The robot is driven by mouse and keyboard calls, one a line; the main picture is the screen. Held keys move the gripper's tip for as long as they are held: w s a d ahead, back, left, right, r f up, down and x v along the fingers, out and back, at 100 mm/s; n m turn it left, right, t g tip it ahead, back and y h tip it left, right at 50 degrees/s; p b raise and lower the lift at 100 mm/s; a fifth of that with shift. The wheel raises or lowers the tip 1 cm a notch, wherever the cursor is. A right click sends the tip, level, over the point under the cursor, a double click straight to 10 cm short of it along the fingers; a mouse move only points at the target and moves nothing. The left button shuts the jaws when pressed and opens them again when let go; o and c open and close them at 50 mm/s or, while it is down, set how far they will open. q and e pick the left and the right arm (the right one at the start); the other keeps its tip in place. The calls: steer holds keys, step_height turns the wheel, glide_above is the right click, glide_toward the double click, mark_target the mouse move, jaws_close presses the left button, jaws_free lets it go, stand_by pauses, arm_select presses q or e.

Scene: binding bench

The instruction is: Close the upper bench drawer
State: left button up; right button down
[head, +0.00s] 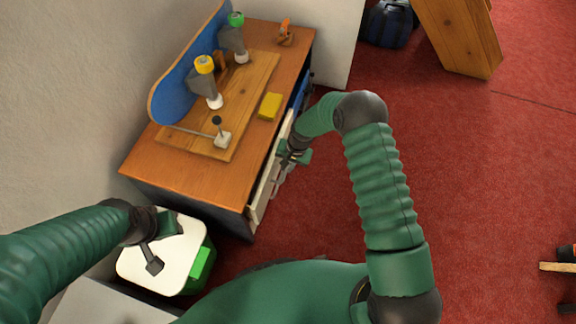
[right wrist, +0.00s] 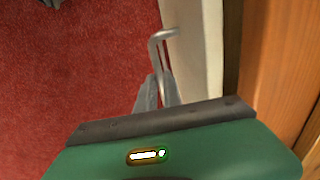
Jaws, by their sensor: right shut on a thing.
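The wooden bench (head: 190,170) stands against the wall with its drawer side facing right. The pale upper drawer front (head: 262,196) stands out from the bench side; in the right wrist view the drawer front (right wrist: 197,45) has a dark gap between it and the wood. My right gripper (head: 283,168) is at this front, shut on the grey bar handle (right wrist: 160,42); its fingers (right wrist: 155,92) show there, partly hidden by the gripper body. My left gripper (head: 155,250) hangs over a white-topped bin, away from the drawer; its jaw opening is unclear.
A blue skateboard deck (head: 185,75), a yellow block (head: 270,106) and a small orange item (head: 285,32) are on the bench top. The white-topped bin (head: 135,262) stands at the bench's near end. Red floor (head: 470,160) to the right is mostly clear.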

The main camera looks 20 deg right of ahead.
stand_by(0.4)
steer(key=w+a, duration=0.2)
steer(key=a, duration=0.1)
steer(key=shift+w+a+b, duration=0.2)
steer(key=shift+a+b, duration=0.05)
steer(key=shift+b, duration=0.1)
steer(key=shift+w+a+r, duration=0.1)
steer(key=c, duration=1.5)
jaws_free()
step_height(320, 180, up, 16)
steer(key=p, duration=0.7)
glide_above(276, 163)
steer(key=s+d, duration=0.2)
steer(key=d, duration=0.1)
steer(key=shift+a+r, duration=0.15)
steer(key=shift+a, duration=0.05)
